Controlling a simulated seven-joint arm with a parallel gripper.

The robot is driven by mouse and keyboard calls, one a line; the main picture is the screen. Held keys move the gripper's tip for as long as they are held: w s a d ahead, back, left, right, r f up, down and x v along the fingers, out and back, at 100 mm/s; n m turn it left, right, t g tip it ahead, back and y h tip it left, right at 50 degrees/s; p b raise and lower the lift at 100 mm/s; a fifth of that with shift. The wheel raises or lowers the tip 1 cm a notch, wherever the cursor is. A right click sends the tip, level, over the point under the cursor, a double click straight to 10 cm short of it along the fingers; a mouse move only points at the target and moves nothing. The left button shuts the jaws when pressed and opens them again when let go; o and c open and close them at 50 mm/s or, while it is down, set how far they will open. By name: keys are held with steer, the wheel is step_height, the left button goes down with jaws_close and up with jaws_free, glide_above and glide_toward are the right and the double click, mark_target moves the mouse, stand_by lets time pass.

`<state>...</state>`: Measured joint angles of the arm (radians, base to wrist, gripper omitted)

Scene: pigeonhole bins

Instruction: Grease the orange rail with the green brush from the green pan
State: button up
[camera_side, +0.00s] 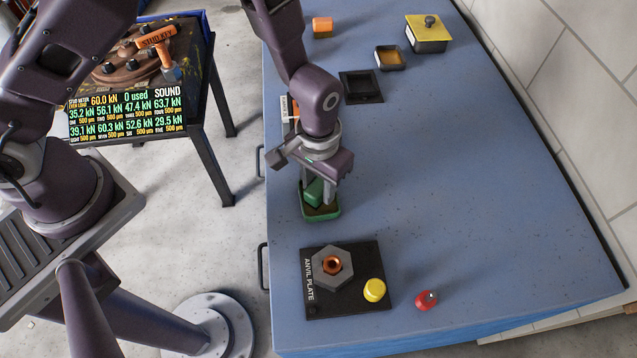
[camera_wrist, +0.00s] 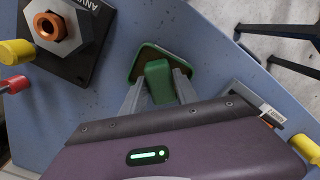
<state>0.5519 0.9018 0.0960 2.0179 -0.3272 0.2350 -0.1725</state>
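The green pan (camera_side: 330,213) stands on the blue bench below my gripper, with a brown filling. It also shows in the wrist view (camera_wrist: 146,50). The green brush (camera_wrist: 157,80) is upright in or just above the pan; its lower end is hard to make out. My gripper (camera_side: 314,184) points down with its fingers on both sides of the brush, seemingly closed on it. I cannot clearly identify the orange rail; a labelled tray with an orange part (camera_side: 290,107) is partly hidden behind my arm, and an orange block (camera_side: 322,26) lies at the far end.
A black anvil plate (camera_side: 348,298) with a hex nut and yellow knob lies nearer the front, beside a red knob (camera_side: 426,300). The bench's right middle is clear.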

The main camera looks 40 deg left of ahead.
mark_target(319, 186)
jaws_close()
stand_by(0.6)
steer(key=shift+r, duration=3.5)
